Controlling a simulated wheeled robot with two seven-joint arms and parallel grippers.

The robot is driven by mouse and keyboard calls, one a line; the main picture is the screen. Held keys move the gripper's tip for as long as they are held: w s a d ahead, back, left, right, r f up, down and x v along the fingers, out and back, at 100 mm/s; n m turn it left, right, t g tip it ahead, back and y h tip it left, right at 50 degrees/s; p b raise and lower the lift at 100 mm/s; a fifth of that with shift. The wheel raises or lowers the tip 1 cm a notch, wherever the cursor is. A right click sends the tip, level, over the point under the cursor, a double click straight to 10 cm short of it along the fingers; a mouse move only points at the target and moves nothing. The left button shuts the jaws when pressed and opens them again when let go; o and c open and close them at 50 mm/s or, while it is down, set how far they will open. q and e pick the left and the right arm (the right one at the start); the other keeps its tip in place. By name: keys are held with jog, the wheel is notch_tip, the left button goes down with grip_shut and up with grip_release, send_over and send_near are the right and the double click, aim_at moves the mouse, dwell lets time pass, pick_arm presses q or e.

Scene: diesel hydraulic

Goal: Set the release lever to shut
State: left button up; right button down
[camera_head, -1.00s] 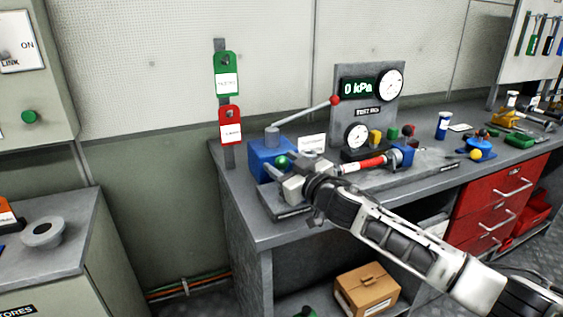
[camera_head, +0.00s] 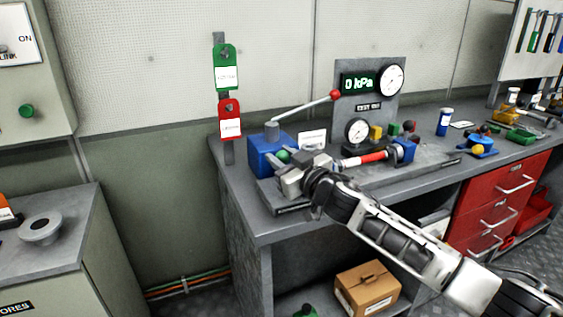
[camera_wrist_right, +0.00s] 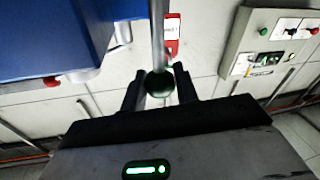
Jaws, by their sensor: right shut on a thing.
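The blue pump block (camera_head: 266,159) stands at the left end of the bench, with a long red-tipped handle (camera_head: 305,106) slanting up to the right. A green ball knob (camera_head: 282,155) shows at the block's front; I take it as the release lever's end. My right gripper (camera_head: 290,161) is at this knob, partly covering the lever. In the right wrist view the green knob (camera_wrist_right: 159,84), on a thin grey rod (camera_wrist_right: 158,35), sits between the two dark fingers, and the gripper is shut on it. The lever's pivot is hidden. My left gripper is not in view.
A gauge panel (camera_head: 368,100) reading 0 kPa stands behind. A red and silver cylinder (camera_head: 372,157) lies right of my gripper. Bench space in front is partly covered by my arm.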

jog(key=b, duration=0.2)
jog(key=s+f+t+b, duration=0.1)
jog(key=shift+d+f+y+b, duration=0.15)
jog(key=shift+f+y+b, duration=0.15)
jog(key=shift+b, duration=0.1)
jog(key=b, duration=0.2)
jog(key=s+t+b, duration=0.1)
jog(key=b, duration=0.1)
jog(key=shift+s+d+f+y+b, duration=0.2)
jog(key=shift+y+b, duration=0.1)
jog(key=shift+y, duration=0.1)
pick_arm(q)
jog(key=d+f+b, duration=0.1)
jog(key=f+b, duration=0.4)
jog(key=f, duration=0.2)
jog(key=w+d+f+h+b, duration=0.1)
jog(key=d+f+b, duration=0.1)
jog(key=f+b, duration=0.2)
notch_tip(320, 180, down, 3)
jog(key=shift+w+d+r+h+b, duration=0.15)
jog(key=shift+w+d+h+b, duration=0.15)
jog(key=shift+b, duration=0.1)
pick_arm(e)
jog(key=s+n+t+y, duration=0.1)
jog(key=s+d+t+y, duration=0.1)
jog(key=s+t, duration=0.1)
jog(key=shift+f+n+y, duration=0.1)
jog(key=shift+n+y, duration=0.3)
jog(key=c, duration=1.1)
grip_release()
